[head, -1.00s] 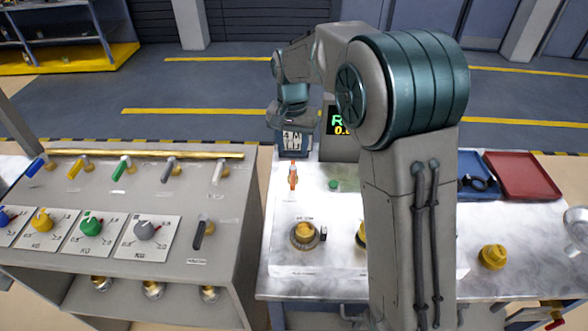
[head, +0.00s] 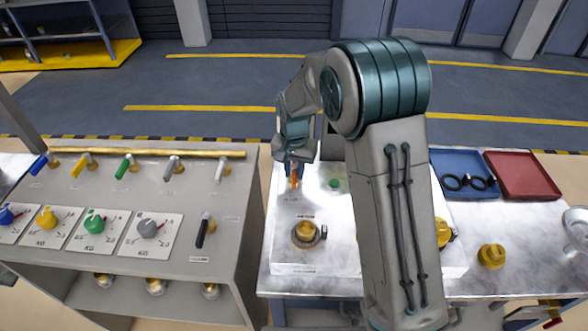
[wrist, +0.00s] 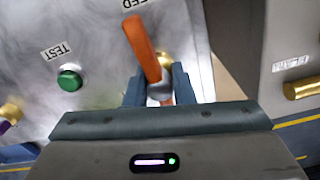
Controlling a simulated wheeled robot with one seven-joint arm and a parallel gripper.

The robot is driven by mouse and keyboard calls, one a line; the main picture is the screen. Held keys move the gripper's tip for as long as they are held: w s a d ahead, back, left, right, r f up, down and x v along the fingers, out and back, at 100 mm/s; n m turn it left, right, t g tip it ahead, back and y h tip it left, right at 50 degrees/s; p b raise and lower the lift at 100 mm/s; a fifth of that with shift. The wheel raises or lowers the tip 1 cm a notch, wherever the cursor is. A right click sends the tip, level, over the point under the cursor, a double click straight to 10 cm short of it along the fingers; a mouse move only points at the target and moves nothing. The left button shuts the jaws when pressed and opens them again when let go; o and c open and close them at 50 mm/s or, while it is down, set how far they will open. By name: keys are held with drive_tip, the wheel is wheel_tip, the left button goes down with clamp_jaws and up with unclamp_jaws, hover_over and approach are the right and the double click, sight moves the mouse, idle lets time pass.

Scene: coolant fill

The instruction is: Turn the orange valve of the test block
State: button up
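The orange valve (head: 294,181) stands on the pale top of the test block (head: 275,235), at its far left. In the wrist view its orange lever (wrist: 142,45) runs up and left from a grey and brass hub. My gripper (wrist: 159,80) points down at the valve, with one blue-grey finger on each side of the lever's hub end. The fingers are apart; firm contact with the lever cannot be made out. In the head view my gripper (head: 293,172) covers the back of the valve.
A green TEST button (wrist: 70,78) sits beside the valve. A brass knob (head: 306,233) is nearer on the block. A grey panel (head: 235,175) with several coloured levers and dials stands to the left. Blue (head: 445,158) and red (head: 545,192) trays and a yellow cap (head: 491,256) lie right.

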clamp_jaws()
drive_tip(key=n+b, duration=0.1)
drive_tip(key=n, duration=0.2)
drive_tip(key=shift+n, duration=0.4)
drive_tip(key=n+b, duration=0.1)
drive_tip(key=n, duration=0.3)
drive_tip(key=shift+n, duration=0.3)
drive_tip(key=n, duration=0.4)
drive_tip(key=shift+b, duration=0.3)
drive_tip(key=shift+n, duration=2.5)
